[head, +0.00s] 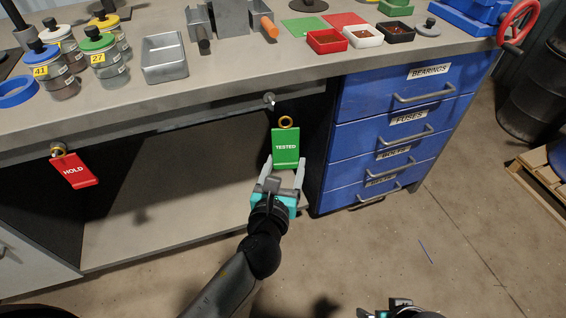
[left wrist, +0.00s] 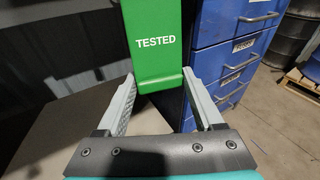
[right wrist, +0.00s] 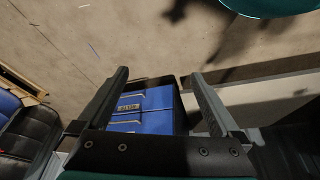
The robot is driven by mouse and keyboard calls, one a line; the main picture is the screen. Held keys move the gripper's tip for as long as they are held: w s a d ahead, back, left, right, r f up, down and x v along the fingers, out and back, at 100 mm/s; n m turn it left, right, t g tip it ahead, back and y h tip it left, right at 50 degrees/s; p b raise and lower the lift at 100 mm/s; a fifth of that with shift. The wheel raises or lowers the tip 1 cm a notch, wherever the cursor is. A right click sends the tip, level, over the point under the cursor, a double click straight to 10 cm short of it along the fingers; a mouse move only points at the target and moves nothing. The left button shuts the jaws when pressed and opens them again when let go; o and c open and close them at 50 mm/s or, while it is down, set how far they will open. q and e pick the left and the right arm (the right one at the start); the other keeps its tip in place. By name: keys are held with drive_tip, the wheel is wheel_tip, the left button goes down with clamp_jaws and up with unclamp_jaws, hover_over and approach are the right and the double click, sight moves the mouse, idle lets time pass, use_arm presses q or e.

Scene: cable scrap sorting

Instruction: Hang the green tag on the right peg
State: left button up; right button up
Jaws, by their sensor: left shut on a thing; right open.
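The green tag (head: 286,150), marked TESTED, is upright with its gold ring (head: 286,122) at the top. My left gripper (head: 285,166) is shut on the tag's lower part; the tag also shows in the left wrist view (left wrist: 155,40), between the fingers (left wrist: 158,76). The right peg (head: 269,98) sticks out of the bench's front edge. In the head view the ring is just below and right of the peg, apparently apart from it; the depth between them is hard to judge. My right gripper (right wrist: 160,76) is open and empty, low at the bottom edge of the head view (head: 398,308).
A red HOLD tag (head: 75,171) hangs by its ring at the left of the bench edge. Blue drawers (head: 400,125) with handles stand right of the peg. Jars, trays and small bins crowd the grey benchtop (head: 215,90). The space under the bench is open.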

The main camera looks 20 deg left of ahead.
use_arm(q)
drive_tip(key=shift+w+a+f, duration=0.1)
drive_tip(key=shift+w+a, duration=0.5)
drive_tip(key=shift+w, duration=0.3)
drive_tip(key=shift+w+a+f+b, duration=0.1)
drive_tip(key=shift+w+a+b, duration=0.1)
drive_tip(key=shift+w+a, duration=0.25)
drive_tip(key=shift+w+a+b, duration=0.15)
drive_tip(key=shift+w+a, duration=0.1)
drive_tip(key=shift+w, duration=0.35)
drive_tip(key=shift+w+a+f+b, duration=0.1)
drive_tip(key=shift+w+a+b, duration=0.1)
drive_tip(key=shift+w+a, duration=0.35)
drive_tip(key=shift+w+a+b, duration=0.15)
drive_tip(key=shift+w+a, duration=0.15)
drive_tip(key=shift+w, duration=0.4)
drive_tip(key=shift+w+a, duration=0.1)
drive_tip(key=shift+w, duration=0.1)
drive_tip(key=shift+w+a+f, duration=0.2)
drive_tip(key=shift+w+f, duration=0.05)
drive_tip(key=shift+w, duration=0.05)
drive_tip(key=shift+w+a+f, duration=0.1)
drive_tip(key=shift+f, duration=0.05)
use_arm(e)
wheel_tip(320, 180, up, 3)
drive_tip(key=shift+r, duration=0.2)
drive_tip(key=shift+w, duration=0.1)
